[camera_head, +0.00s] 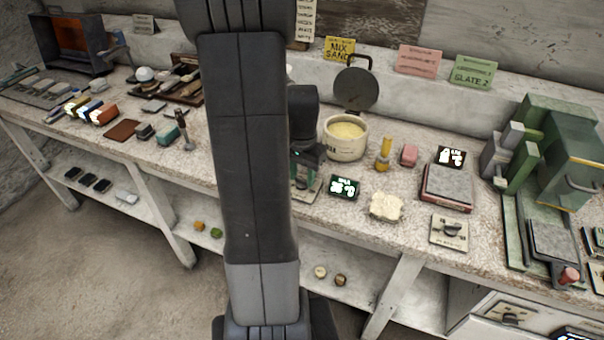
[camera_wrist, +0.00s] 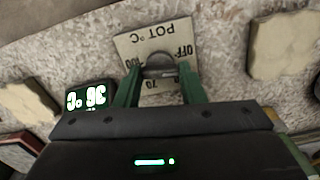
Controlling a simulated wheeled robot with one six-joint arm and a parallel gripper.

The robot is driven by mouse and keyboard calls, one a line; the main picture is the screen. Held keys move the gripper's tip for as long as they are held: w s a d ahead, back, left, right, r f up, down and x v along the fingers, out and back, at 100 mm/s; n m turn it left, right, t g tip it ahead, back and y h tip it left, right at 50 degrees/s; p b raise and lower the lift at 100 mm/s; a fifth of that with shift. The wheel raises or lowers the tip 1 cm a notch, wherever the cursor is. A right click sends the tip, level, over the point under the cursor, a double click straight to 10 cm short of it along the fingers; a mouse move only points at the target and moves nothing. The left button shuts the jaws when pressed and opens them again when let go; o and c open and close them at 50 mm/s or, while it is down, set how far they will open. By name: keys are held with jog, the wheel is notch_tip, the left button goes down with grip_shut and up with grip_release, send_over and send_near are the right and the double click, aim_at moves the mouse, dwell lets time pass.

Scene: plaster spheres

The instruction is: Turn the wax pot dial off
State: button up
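The wax pot (camera_head: 346,148) is a cream pot with pale yellow wax inside, and its dark round lid (camera_head: 355,89) stands raised behind it. The pot dial plate (camera_wrist: 150,41) is cream, marked "POT °C" and "OFF", and appears upside down in the wrist view. Its dark dial knob (camera_wrist: 160,60) lies between the green fingers of my gripper (camera_wrist: 159,72). The fingers stand apart on either side of the knob, with a gap showing. In the head view my gripper (camera_head: 305,165) is over the plate (camera_head: 305,192), hiding most of it and the knob.
A lit display (camera_head: 344,187) stands right of the plate. A pale slab (camera_head: 386,206), a yellow-handled tool (camera_head: 383,155) and a second dial plate (camera_head: 449,231) are further right. A teal block (camera_head: 168,132) lies left of my arm. The bench's front edge is close to the dial plate.

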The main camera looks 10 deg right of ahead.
aim_at(302, 179)
jog(key=c, duration=0.4)
jog(key=shift+n, duration=2.5)
jog(key=o, duration=1)
notch_tip(302, 179, up, 14)
jog(key=shift+p, duration=0.35)
jog(key=shift+f, duration=0.15)
